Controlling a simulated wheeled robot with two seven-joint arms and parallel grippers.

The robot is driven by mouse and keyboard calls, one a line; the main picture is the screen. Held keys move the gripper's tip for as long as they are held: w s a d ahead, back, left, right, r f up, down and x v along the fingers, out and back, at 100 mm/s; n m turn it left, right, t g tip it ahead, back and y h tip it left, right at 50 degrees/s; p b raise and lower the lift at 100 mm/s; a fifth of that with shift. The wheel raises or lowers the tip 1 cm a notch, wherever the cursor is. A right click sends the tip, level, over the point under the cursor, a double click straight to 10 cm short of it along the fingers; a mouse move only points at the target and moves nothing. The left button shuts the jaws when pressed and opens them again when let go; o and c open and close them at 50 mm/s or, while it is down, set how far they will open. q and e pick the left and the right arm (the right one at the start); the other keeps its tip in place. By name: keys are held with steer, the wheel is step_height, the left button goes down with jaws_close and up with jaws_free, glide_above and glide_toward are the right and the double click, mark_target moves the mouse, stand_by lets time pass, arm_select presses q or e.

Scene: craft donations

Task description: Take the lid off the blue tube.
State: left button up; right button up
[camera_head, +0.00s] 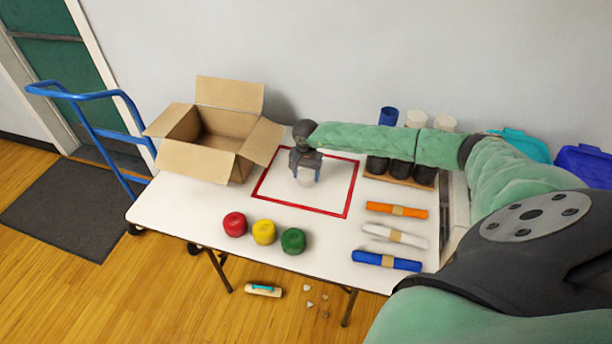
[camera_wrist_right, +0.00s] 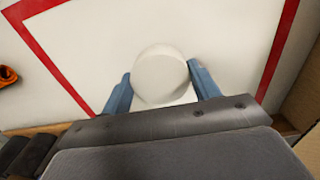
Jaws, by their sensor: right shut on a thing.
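A blue tube (camera_head: 388,115) stands at the back of the table, with only its upper end showing above my right arm, which hides its middle. I cannot tell whether a lid is on it. My right gripper (camera_head: 306,175) is low over the red-outlined white area, well left of the blue tube. It is shut on a white round piece (camera_wrist_right: 160,75), held between its two blue fingers in the right wrist view. I cannot tell whether this piece is a lid or whether it touches the table. My left gripper is not in view.
Two white tubes (camera_head: 415,118) stand beside the blue one, with dark cylinders (camera_head: 402,172) before them. An open cardboard box (camera_head: 215,165) is at left. Red, yellow (camera_head: 264,232) and green round items and banded rolls (camera_head: 387,260) lie in front. The red outline (camera_head: 325,211) surrounds free room.

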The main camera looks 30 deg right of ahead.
steer(key=shift+f+p, duration=0.35)
steer(key=shift+f, duration=0.55)
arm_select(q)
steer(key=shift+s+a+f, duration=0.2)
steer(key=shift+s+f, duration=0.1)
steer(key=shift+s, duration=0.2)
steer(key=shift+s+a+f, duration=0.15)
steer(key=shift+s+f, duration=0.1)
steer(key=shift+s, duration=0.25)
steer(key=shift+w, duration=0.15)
arm_select(e)
steer(key=shift+f, duration=0.15)
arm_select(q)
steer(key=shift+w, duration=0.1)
arm_select(e)
steer(key=o, duration=1.1)
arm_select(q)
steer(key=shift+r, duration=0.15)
